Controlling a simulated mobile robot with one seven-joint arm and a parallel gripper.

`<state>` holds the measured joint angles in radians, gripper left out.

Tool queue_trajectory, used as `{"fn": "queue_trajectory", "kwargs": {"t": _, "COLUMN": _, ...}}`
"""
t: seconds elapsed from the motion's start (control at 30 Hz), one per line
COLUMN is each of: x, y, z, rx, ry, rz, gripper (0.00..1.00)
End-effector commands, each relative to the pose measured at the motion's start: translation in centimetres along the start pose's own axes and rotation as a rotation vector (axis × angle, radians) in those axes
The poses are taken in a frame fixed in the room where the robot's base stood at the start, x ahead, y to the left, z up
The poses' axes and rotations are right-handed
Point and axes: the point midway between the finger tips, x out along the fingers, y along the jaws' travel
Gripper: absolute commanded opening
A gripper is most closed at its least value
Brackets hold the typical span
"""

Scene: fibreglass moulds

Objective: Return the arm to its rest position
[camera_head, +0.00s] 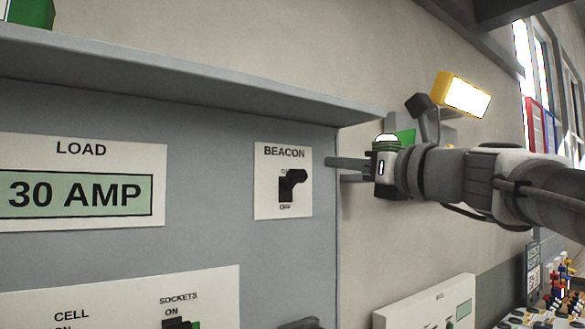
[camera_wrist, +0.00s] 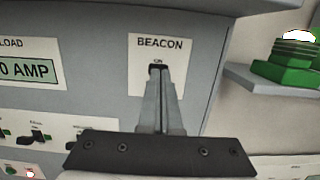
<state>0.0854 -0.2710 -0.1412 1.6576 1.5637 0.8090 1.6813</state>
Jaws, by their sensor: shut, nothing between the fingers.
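My gripper (camera_head: 330,162) is in front of the grey panel's right edge, just right of the white BEACON plate (camera_head: 265,196) in the head view. Its fingers are closed together and hold nothing. The black BEACON switch (camera_head: 290,188) has its lever sticking out near the upper part of the plate, and the OFF mark shows below it. In the wrist view the closed fingers (camera_wrist: 158,75) point at the BEACON plate (camera_wrist: 139,55) and hide the switch. I cannot tell from this view whether they touch it. My arm reaches in from the right.
A grey ledge (camera_head: 180,82) juts out above the panel. A green beacon with a bright white top (camera_wrist: 290,55) sits on a shelf right of the panel. A yellow lamp (camera_head: 462,95) is above my arm. A white box (camera_head: 425,308) stands below it.

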Motion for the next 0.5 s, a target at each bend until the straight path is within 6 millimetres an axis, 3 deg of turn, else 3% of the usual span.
{"fn": "queue_trajectory", "kwargs": {"t": 0.37, "x": -0.1, "y": 0.2, "z": -0.5, "rx": -0.026, "ry": 0.015, "rz": 0.003, "gripper": 0.0}}
{"fn": "queue_trajectory", "kwargs": {"t": 0.5, "x": -0.9, "y": 1.7, "z": -4.2, "rx": -0.217, "ry": 0.121, "rz": 0.03, "gripper": 0.0}}
